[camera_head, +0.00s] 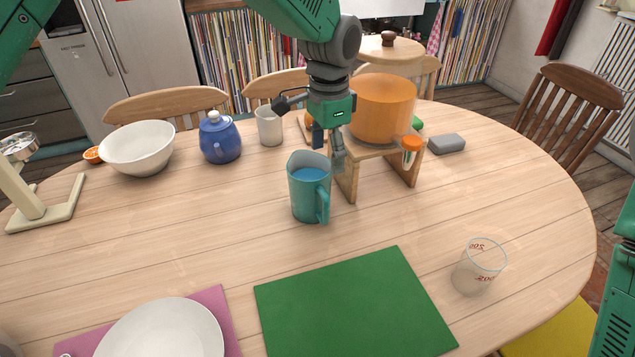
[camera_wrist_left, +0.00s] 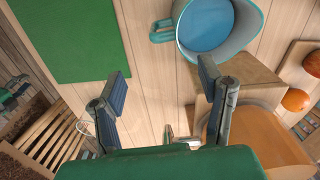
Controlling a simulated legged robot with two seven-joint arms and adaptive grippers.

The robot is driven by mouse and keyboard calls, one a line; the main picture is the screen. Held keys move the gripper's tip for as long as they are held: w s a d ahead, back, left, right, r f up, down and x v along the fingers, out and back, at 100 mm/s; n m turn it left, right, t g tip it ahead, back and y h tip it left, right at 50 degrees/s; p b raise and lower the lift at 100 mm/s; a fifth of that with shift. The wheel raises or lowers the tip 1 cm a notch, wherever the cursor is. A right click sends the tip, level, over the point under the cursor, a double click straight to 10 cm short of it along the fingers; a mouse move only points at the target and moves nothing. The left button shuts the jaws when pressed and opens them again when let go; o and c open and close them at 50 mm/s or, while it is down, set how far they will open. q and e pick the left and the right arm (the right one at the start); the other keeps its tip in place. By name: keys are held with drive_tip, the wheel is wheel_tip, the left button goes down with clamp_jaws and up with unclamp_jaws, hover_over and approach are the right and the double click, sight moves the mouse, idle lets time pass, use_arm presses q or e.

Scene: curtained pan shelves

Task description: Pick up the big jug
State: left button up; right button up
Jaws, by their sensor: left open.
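The big jug is a teal jug (camera_head: 310,200) with a blue inside, standing upright near the table's middle, its handle on its lower right side. In the left wrist view the jug (camera_wrist_left: 215,28) shows at the top, past the right-hand finger, with its handle pointing left. My left gripper (camera_head: 328,150) is open and empty, pointing down just behind the jug's rim, beside the wooden stand. In the left wrist view the fingers (camera_wrist_left: 162,80) are wide apart, and the jug is not between them. My right gripper is out of view.
An orange pot (camera_head: 384,106) stands on the wooden stand (camera_head: 375,150), close to the gripper. A green mat (camera_head: 355,305) and a glass beaker (camera_head: 480,268) are in front.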

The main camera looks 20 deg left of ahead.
sight(323, 190)
use_arm(q)
drive_tip(key=f, duration=0.7)
drive_tip(key=shift+a+f, duration=0.35)
drive_tip(key=shift+a, duration=0.05)
drive_tip(key=f, duration=0.5)
drive_tip(key=shift+w+d, duration=0.15)
drive_tip(key=shift+d, duration=0.05)
drive_tip(key=shift+a+r, duration=0.1)
drive_tip(key=shift+r, duration=0.05)
drive_tip(key=shift+c, duration=1.2)
clamp_jaws()
drive_tip(key=shift+r, duration=0.1)
